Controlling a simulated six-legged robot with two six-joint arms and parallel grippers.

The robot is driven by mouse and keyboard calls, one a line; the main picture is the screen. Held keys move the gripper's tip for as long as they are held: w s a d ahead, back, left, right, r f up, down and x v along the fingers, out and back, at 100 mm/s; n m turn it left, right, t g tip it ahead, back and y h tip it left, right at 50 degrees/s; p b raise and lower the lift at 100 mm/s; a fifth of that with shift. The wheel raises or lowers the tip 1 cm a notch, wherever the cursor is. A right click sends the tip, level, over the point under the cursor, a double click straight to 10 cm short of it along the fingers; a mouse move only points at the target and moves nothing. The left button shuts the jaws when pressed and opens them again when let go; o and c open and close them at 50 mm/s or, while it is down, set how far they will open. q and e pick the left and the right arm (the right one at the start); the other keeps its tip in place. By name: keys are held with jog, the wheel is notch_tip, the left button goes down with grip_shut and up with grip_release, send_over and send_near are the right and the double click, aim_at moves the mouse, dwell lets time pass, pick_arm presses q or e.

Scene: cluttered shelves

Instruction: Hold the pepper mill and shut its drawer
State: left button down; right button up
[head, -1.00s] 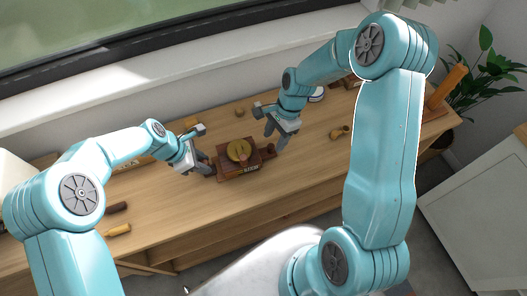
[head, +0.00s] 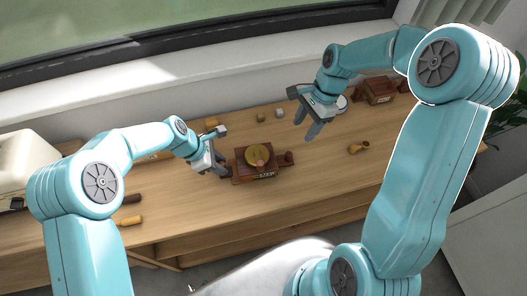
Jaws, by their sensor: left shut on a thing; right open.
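The pepper mill (head: 243,161) is a dark red-brown wooden box with a round yellow top, standing on the wooden shelf top in the head view. A brown part with a knob (head: 286,159) sticks out on its right side and looks like the drawer; I cannot tell how far out it is. My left gripper (head: 224,172) is shut on the left side of the mill; its fingertips are partly hidden against the box. My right gripper (head: 312,132) is open and empty, up and to the right of the mill, apart from it.
Another brown wooden box (head: 377,91) stands at the back right. A small yellow-brown item (head: 359,147) lies to the right. Small blocks (head: 261,117) sit along the back. A pale rounded appliance (head: 25,165) is at far left. The surface in front of the mill is clear.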

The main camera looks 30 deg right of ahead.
pick_arm(q)
jog(key=c, duration=0.7)
grip_release()
jog(key=shift+c, duration=0.2)
jog(key=v, duration=1.2)
jog(key=shift+s, duration=0.15)
